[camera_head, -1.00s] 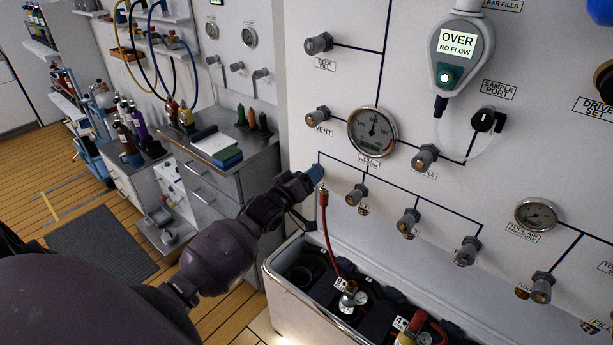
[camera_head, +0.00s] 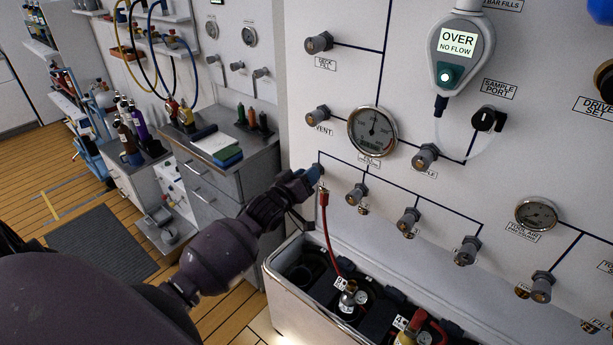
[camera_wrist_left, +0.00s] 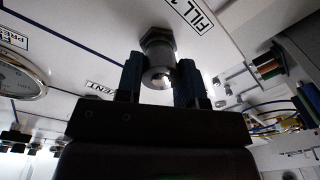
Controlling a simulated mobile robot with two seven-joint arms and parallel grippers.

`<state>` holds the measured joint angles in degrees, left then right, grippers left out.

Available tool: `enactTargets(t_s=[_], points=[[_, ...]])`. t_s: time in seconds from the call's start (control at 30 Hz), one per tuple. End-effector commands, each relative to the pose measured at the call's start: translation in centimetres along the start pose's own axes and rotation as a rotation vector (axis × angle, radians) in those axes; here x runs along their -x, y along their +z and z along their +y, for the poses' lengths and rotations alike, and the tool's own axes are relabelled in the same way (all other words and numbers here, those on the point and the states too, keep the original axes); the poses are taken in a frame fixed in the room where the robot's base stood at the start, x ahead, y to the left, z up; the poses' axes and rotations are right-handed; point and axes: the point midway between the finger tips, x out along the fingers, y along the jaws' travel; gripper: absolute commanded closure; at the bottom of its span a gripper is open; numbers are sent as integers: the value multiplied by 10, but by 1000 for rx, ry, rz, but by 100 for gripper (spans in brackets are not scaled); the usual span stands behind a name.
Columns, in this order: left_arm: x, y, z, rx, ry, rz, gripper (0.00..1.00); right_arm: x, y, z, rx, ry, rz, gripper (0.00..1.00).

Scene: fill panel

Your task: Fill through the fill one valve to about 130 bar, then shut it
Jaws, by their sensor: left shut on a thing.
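My left gripper (camera_head: 315,173) reaches in from the left to the fill one valve at the left end of the fill row. In the left wrist view its two dark fingers are shut around the grey valve knob (camera_wrist_left: 158,70), one on each side. A label reading "FILL 1" stands beside the valve. In the head view the gripper hides most of this valve. A red hose (camera_head: 326,228) hangs from just below it to a cylinder valve (camera_head: 347,299) in the bin. The round gauge (camera_head: 373,131) above has a needle pointing roughly upward; its figures are too small to read.
Other fill valves (camera_head: 408,221) continue right along the panel. A handheld meter (camera_head: 459,50) shows "OVER NO FLOW". The vent valve (camera_head: 317,116) is just above my gripper. The cylinder bin (camera_head: 290,293) stands below, and a grey cabinet (camera_head: 240,170) is behind on the left.

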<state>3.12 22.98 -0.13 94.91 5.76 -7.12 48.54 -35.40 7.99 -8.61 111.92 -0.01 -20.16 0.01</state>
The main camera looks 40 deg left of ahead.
Motion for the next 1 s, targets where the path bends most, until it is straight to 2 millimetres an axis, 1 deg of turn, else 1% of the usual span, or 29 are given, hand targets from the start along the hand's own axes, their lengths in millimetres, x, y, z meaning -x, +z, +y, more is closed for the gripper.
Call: enactTargets(t_s=[0.6, 0.8, 1.0], points=[[0, 1, 2, -535, 22, 27, 89, 0, 0, 0, 0, 0, 0, 57], [0, 1, 2, -673, 26, 33, 89, 0, 0, 0, 0, 0, 0, 57], [0, 2, 2, -765, 30, 38, 89, 0, 0, 0, 0, 0, 0, 57]])
